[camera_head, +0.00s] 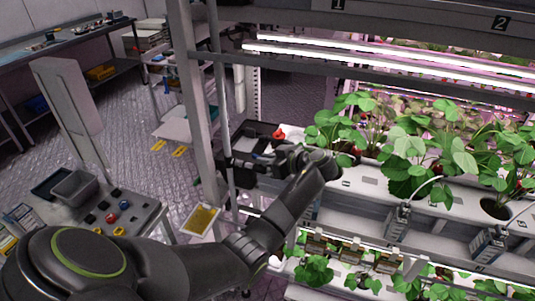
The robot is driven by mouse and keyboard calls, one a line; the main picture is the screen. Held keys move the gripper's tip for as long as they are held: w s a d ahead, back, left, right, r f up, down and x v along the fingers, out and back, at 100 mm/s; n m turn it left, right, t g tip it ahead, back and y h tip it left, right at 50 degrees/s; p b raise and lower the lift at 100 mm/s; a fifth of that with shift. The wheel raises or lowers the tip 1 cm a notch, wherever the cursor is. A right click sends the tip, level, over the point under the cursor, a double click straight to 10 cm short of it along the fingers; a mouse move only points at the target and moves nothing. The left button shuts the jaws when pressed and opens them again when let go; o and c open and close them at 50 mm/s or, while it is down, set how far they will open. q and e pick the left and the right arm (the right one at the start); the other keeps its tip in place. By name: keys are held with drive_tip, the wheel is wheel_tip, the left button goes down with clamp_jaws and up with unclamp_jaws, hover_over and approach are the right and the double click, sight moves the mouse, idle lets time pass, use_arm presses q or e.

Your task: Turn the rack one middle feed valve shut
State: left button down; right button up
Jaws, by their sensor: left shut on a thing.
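Rack one carries a "1" label (339,5) on its top beam. My left arm reaches up from the bottom left and bends back at the wrist. My left gripper (234,166) points left at the pale upright feed pipe (222,110) at the rack's left end, level with the middle shelf. It is shut on a small dark part at the pipe, where the middle feed valve sits. The fingers and wrist hide most of the valve, so I cannot tell its handle's angle. My right gripper is out of view.
A red object (278,133) lies by a black tray behind my wrist. Strawberry plants (410,150) fill the white trough (365,182) to the right. The grey rack post (190,90) stands left of the pipe. A cart with a grey bin (76,188) is at left.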

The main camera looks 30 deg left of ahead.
use_arm(q)
drive_tip(key=shift+s+a+r+m+t+h+p, duration=0.1)
drive_tip(key=shift+s+a+m+t+h+p, duration=0.25)
drive_tip(key=shift+m+t+h+p, duration=1.2)
drive_tip(key=shift+s+a+m+t+h+p, duration=0.3)
drive_tip(key=shift+m+t+h+p, duration=0.55)
drive_tip(key=shift+m+t+h, duration=1.45)
drive_tip(key=shift+s+a+r+m+t+h+p, duration=0.1)
drive_tip(key=shift+s+a+m+t+h+p, duration=0.25)
drive_tip(key=shift+m+t+h+p, duration=1.55)
drive_tip(key=m+y+b, duration=0.1)
drive_tip(key=m, duration=0.1)
drive_tip(key=shift+f+m, duration=0.1)
drive_tip(key=shift+m, duration=0.25)
drive_tip(key=shift+d, duration=0.1)
drive_tip(key=c, duration=1.4)
unclamp_jaws()
drive_tip(key=shift+c, duration=0.2)
drive_tip(key=shift+s, duration=0.2)
